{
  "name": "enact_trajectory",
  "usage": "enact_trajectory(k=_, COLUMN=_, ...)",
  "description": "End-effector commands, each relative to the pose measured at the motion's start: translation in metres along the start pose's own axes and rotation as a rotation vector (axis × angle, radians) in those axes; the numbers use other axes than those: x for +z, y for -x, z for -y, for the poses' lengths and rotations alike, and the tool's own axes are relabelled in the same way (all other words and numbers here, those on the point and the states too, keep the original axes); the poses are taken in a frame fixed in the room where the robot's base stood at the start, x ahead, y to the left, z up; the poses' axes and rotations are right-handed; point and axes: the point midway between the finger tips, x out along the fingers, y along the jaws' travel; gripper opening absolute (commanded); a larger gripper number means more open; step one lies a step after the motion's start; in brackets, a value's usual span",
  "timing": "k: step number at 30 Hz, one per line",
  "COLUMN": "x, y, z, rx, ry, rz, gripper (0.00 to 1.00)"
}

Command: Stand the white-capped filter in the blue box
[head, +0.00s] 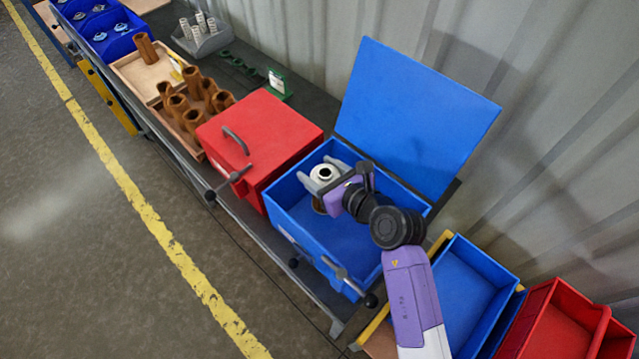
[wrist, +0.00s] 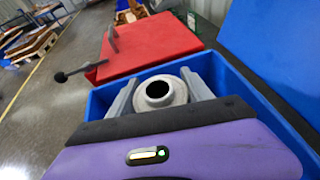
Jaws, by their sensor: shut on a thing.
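The blue box (head: 345,250) stands on the bench with its blue lid (head: 415,110) swung open behind it. My gripper (head: 324,174) is at the box's far left part and is shut on the white-capped filter (head: 324,173). The filter looks upright, its round white cap with a dark centre hole facing up. In the wrist view the cap (wrist: 160,91) sits between the two grey fingers, within the box walls (wrist: 98,103). The filter's lower part is mostly hidden, so I cannot tell whether it touches the box floor.
A closed red box (head: 262,135) adjoins the blue box on the left. Beyond it are a wooden tray with several brown filters (head: 190,100) and a grey bin (head: 205,42). Blue (head: 465,285) and red (head: 560,325) open bins stand at lower right. The blue box's floor is otherwise clear.

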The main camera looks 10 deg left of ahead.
Motion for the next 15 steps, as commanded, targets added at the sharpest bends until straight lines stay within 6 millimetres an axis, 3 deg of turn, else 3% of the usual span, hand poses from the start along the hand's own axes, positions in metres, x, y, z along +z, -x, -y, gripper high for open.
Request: enact_trajectory(k=15, x=-0.05, y=-0.021, z=0.0, rx=0.001, ry=-0.001, rz=0.001, gripper=0.0)
